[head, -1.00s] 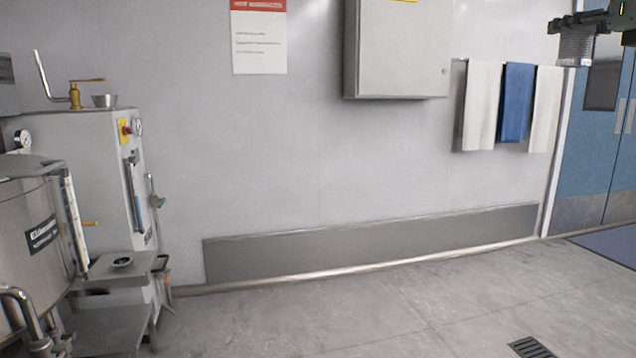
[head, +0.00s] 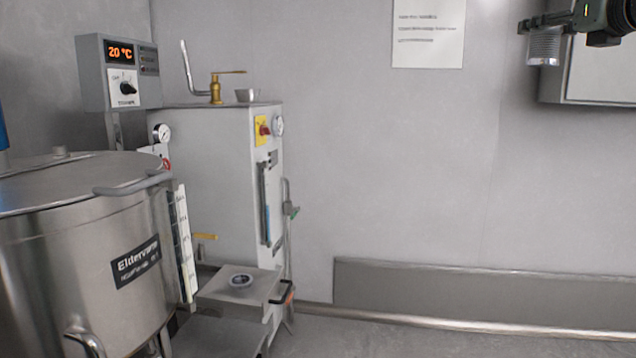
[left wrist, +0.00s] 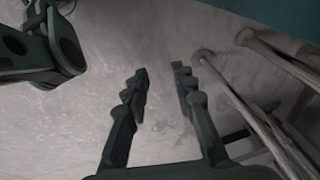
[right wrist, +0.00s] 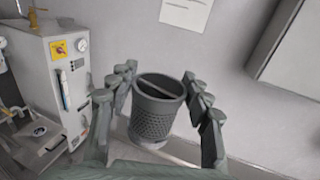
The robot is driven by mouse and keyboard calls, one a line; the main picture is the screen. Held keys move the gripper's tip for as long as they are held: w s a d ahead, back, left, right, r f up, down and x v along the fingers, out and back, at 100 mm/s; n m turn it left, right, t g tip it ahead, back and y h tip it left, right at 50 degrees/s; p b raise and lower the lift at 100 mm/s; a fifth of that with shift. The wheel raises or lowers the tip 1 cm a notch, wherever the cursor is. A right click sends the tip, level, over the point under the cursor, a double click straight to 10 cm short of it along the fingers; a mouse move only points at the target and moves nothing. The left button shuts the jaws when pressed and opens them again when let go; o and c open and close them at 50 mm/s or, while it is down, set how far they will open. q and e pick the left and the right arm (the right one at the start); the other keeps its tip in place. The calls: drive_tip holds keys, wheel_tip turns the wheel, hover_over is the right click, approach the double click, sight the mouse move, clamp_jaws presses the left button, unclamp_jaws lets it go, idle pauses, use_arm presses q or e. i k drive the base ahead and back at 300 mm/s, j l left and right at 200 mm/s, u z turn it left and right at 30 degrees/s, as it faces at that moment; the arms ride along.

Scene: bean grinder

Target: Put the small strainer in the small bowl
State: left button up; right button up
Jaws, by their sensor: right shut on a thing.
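The small strainer (head: 544,47) is a grey mesh cup at the upper right of the head view. My right gripper (head: 545,22) is shut on it. In the right wrist view the strainer (right wrist: 158,108) sits upright between the fingers, a bar across its open top. My left gripper (left wrist: 160,72) shows only in the left wrist view, open and empty above the floor.
A large steel kettle (head: 85,240) is in front at left. A low steel shelf (head: 215,289) carries a small round item (head: 241,281). A wall box (head: 600,75) is at right.

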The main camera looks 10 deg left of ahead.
sight(248, 101)
drive_tip(key=i+l+u, duration=0.15)
drive_tip(key=i+u, duration=0.2)
drive_tip(key=i+l+u, duration=1.3)
drive_tip(key=l, duration=0.3)
drive_tip(key=i+l+u, duration=0.1)
drive_tip(key=l+u, duration=0.25)
drive_tip(key=l, duration=0.15)
drive_tip(key=i+l+u, duration=0.1)
drive_tip(key=l+u, duration=0.25)
drive_tip(key=l, duration=0.2)
drive_tip(key=l+u, duration=0.3)
drive_tip(key=l, duration=0.3)
